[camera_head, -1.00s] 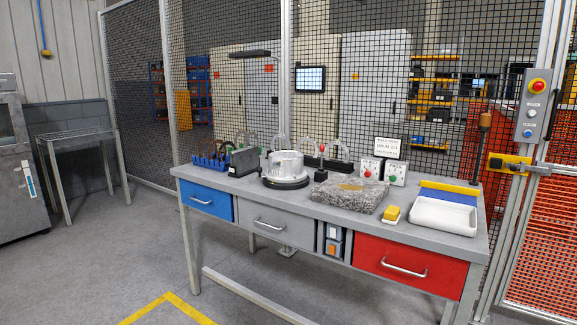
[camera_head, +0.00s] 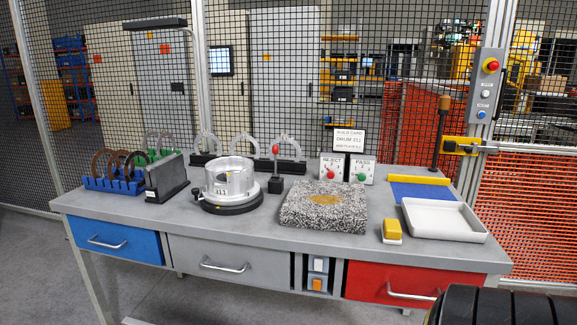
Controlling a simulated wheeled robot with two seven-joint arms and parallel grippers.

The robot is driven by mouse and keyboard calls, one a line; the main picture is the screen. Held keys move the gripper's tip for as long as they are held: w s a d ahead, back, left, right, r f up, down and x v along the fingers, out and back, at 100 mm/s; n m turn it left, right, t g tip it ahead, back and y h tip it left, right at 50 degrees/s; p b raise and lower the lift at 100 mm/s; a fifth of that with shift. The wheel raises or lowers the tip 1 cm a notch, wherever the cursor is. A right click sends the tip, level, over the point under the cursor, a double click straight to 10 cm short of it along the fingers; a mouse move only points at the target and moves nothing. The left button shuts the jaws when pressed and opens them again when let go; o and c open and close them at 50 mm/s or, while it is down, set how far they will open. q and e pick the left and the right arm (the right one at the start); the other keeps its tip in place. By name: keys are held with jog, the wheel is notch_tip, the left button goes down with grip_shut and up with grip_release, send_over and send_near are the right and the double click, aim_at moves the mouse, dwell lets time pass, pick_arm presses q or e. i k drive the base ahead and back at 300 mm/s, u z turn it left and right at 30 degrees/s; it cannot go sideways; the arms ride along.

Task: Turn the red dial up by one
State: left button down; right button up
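The red dial (camera_head: 331,174) is on the front of a small white box labelled REJECT (camera_head: 327,162), towards the back of the grey workbench. A matching box labelled PASS (camera_head: 357,163) with a green dial (camera_head: 361,177) stands just right of it. The digits on the boxes are too small to read. Neither of my grippers can be made out. A black ribbed part cuts into the bottom right corner, and I cannot tell what it belongs to.
A speckled stone block (camera_head: 323,210) lies in front of the boxes. A metal drum (camera_head: 230,180) and a red-knobbed lever (camera_head: 276,151) stand to the left. A white tray (camera_head: 443,220) and yellow block (camera_head: 392,229) are to the right. A card stand (camera_head: 350,138) is behind.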

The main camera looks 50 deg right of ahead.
aim_at(331, 174)
jog(key=z, duration=0.6)
jog(key=i, duration=1.2)
jog(key=z, duration=1.05)
